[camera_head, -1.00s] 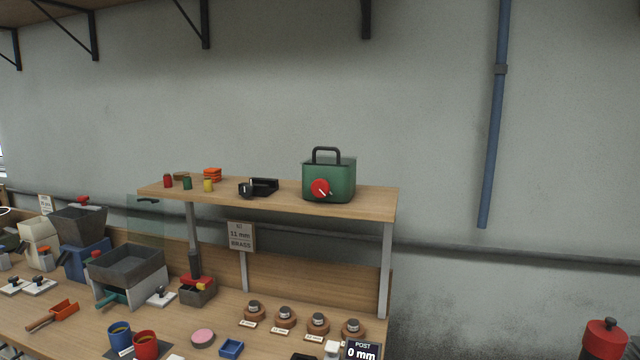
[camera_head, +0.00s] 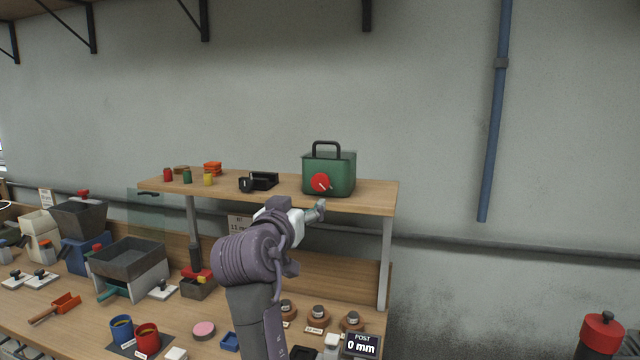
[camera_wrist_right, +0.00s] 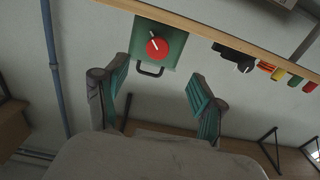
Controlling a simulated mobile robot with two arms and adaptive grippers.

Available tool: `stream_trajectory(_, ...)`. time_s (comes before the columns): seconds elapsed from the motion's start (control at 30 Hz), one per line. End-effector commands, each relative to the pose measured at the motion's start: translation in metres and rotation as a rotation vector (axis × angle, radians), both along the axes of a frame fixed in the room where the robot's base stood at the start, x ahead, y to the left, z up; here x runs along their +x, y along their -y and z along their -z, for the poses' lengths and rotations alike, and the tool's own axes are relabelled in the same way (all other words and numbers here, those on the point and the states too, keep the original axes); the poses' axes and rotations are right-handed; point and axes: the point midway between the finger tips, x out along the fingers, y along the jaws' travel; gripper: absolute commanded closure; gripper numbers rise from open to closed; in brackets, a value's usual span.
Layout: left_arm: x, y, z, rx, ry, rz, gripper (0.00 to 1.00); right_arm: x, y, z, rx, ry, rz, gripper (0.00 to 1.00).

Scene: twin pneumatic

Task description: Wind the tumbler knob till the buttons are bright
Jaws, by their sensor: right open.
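The tumbler looks to be the green box (camera_head: 342,176) with a black handle, standing on the raised wooden shelf. Its red knob (camera_head: 320,182) with a pale pointer mark is on the front. In the right wrist view the box (camera_wrist_right: 172,34) and knob (camera_wrist_right: 157,47) appear upside down, beyond the fingers. My right gripper (camera_head: 317,211) is just below and in front of the knob, apart from it. In its wrist view the right gripper (camera_wrist_right: 158,75) is open, with nothing between its teal-padded fingers. I cannot make out any buttons. My left gripper is out of view.
The shelf edge (camera_head: 270,199) lies close to my right gripper. A black device (camera_head: 260,182) and several small coloured cylinders stand left of the box. Below, the bench holds a grey hopper tray (camera_head: 128,258), cups and knobs.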

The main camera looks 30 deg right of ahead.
Motion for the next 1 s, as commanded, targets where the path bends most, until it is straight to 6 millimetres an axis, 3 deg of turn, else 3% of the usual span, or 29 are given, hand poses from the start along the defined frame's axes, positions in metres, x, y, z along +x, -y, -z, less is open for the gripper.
stream_trajectory(0.17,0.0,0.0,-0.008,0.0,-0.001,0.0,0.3,0.009,0.013,-0.009,-0.004,0.01,0.01,0.31)
stream_trajectory(0.63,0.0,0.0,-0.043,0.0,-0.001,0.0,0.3,0.07,0.085,-0.01,-0.004,0.008,0.009,0.31)
stream_trajectory(1.0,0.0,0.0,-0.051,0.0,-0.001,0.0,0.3,0.089,0.105,-0.006,-0.001,0.011,0.006,0.31)
